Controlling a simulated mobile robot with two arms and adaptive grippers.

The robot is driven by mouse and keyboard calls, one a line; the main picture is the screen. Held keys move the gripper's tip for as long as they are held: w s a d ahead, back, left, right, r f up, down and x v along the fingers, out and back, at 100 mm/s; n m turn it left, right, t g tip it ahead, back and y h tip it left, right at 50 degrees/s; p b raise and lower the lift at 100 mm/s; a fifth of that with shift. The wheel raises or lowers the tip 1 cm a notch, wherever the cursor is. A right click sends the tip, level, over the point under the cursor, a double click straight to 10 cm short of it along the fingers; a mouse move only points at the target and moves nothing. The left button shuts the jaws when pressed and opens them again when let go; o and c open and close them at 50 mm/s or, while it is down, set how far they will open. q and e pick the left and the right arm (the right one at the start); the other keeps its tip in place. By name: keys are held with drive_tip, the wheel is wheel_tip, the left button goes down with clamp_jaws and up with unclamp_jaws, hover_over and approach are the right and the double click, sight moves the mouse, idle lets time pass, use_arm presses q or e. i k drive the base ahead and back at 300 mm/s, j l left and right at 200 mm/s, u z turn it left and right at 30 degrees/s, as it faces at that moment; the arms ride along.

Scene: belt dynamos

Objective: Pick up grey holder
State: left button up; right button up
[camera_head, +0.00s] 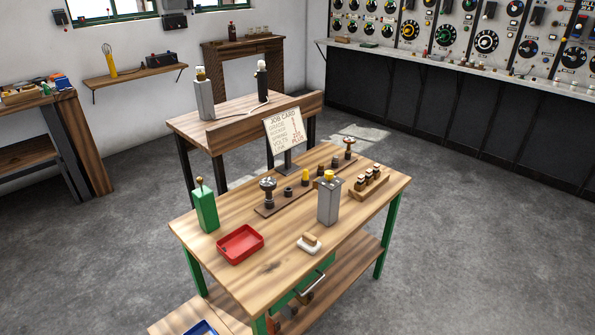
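A tall grey holder (328,203) with a yellow knob on top stands upright on the right half of the near wooden table (275,268). A second tall grey box (204,101) with a pale top stands at the left end of the table behind. Neither of my grippers is in view, and nothing is touching either grey object.
A green holder (205,209), a red tray (240,244) and a wooden-handled brush-like block (309,243) share the near table. A dark strip with parts (266,208), a small wooden rack (369,182) and a job card (284,130) stand behind. Grey floor (475,225) is clear at right.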

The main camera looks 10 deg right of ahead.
sight(329, 192)
drive_tip(key=i+l+u, duration=0.15)
drive_tip(key=l+u, duration=0.2)
drive_tip(key=i+l+u, duration=0.1)
drive_tip(key=l+u, duration=0.25)
drive_tip(key=l, duration=0.2)
drive_tip(key=l+u, duration=0.35)
drive_tip(key=i+l, duration=0.05)
drive_tip(key=l, duration=0.05)
